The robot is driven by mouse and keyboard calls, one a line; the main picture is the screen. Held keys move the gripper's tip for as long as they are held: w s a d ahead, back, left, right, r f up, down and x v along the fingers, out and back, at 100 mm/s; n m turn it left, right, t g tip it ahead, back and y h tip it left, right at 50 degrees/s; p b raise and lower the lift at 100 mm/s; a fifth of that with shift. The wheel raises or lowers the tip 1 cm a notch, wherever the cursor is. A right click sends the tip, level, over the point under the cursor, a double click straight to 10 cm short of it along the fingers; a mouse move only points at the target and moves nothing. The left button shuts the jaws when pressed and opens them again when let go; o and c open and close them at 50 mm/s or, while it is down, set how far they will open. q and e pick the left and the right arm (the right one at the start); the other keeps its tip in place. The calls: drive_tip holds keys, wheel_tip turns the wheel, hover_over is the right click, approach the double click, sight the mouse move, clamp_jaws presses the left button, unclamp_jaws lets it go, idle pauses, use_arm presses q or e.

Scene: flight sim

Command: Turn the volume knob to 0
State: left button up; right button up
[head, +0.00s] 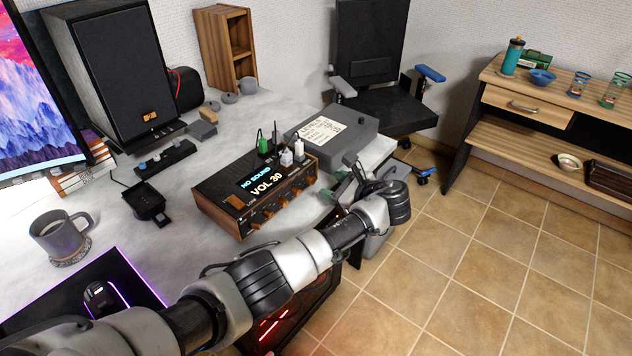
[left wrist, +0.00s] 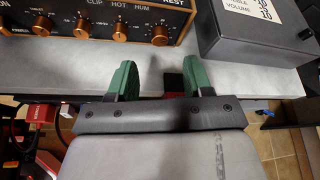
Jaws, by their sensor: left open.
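The wooden amplifier (head: 225,196) sits on the desk, with a lit display (head: 262,182) reading "NO SOUND" and "VOL 30". A row of copper-coloured knobs runs along its front; one is the front knob (head: 268,213). In the left wrist view a larger knob (left wrist: 160,36) is at the right end of the visible row. I cannot tell by label which knob is volume. My left gripper (head: 344,174) is right of the amplifier, by the desk edge. Its green fingers (left wrist: 157,80) are apart and empty, short of the knobs. My right gripper is out of view.
A grey box (head: 352,132) with a handwritten note stands right of the amplifier. Several small plugs (head: 287,157) stand up on the amplifier. A mug (head: 62,237), a speaker (head: 112,75) and a monitor are at left. The tiled floor (head: 455,250) at right is clear.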

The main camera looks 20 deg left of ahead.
sight(313, 181)
use_arm(q)
drive_tip(key=x, duration=0.6)
drive_tip(key=shift+w+a+f+b, duration=0.1)
drive_tip(key=shift+a+b, duration=0.05)
drive_tip(key=shift+b, duration=0.2)
drive_tip(key=shift+c, duration=0.3)
drive_tip(key=c, duration=0.9)
drive_tip(key=shift+o, duration=0.2)
drive_tip(key=shift+n+t+p, duration=0.4)
drive_tip(key=shift+n+p, duration=0.2)
drive_tip(key=shift+p, duration=0.1)
drive_tip(key=shift+n+t, duration=0.7)
drive_tip(key=shift+n, duration=0.2)
drive_tip(key=o, duration=0.9)
